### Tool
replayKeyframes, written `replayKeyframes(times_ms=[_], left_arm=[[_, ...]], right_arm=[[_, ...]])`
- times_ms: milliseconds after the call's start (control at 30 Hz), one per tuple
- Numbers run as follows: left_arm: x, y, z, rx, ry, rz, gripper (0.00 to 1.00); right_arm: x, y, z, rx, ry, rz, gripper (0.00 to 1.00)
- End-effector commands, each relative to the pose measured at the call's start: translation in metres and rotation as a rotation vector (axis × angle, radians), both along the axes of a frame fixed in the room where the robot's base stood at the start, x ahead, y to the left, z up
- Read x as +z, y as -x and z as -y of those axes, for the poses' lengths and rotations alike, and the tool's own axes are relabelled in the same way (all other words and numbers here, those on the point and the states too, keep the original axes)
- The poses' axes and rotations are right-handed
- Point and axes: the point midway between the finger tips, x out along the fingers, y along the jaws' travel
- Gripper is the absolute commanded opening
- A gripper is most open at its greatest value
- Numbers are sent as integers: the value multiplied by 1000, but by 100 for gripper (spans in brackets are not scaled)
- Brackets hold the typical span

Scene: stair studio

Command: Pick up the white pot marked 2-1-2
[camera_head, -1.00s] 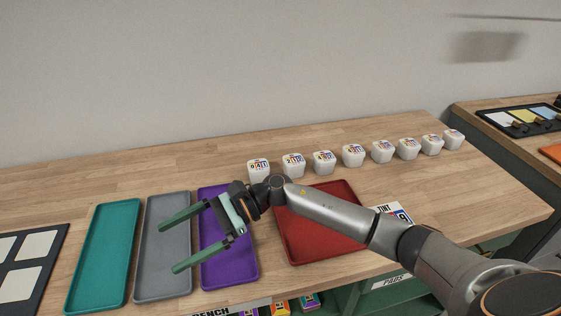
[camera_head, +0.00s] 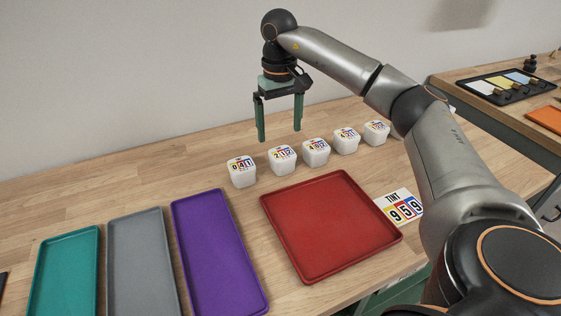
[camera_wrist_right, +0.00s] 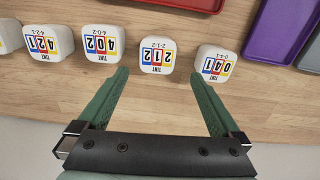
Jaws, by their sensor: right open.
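The white pot marked 2-1-2 (camera_head: 282,159) stands upright on the wooden bench, second from the left in the row. In the right wrist view it (camera_wrist_right: 157,57) shows upside down, with its label facing the camera. My right gripper (camera_head: 281,138) is open and empty, pointing down above and behind the row. In the right wrist view its green fingers (camera_wrist_right: 160,78) spread to either side of the 2-1-2 pot's near side, apart from it. My left gripper is not in view.
The pot marked 0-4-1 (camera_head: 242,171) and the pot marked 4-0-2 (camera_head: 316,151) stand close on either side. A red tray (camera_head: 330,225) lies in front, with a purple tray (camera_head: 218,250) to its left. A TINT 959 card (camera_head: 401,206) lies at the right.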

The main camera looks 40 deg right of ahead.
Motion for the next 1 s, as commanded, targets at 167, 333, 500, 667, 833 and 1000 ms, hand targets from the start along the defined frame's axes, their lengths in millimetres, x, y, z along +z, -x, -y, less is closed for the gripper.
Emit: replayKeyframes(times_ms=[167,333,500,667,833,1000], left_arm=[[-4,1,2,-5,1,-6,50],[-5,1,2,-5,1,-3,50],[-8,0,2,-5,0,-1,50],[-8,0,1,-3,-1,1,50],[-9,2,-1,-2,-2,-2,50],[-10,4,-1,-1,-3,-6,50]], right_arm=[[-26,0,0,0,-2,1,100],[-38,2,1,0,-2,1,100],[-64,7,5,-1,-2,0,100],[-80,7,4,0,-3,1,100],[-83,7,4,0,-3,2,100],[-82,6,4,0,-3,3,92]])
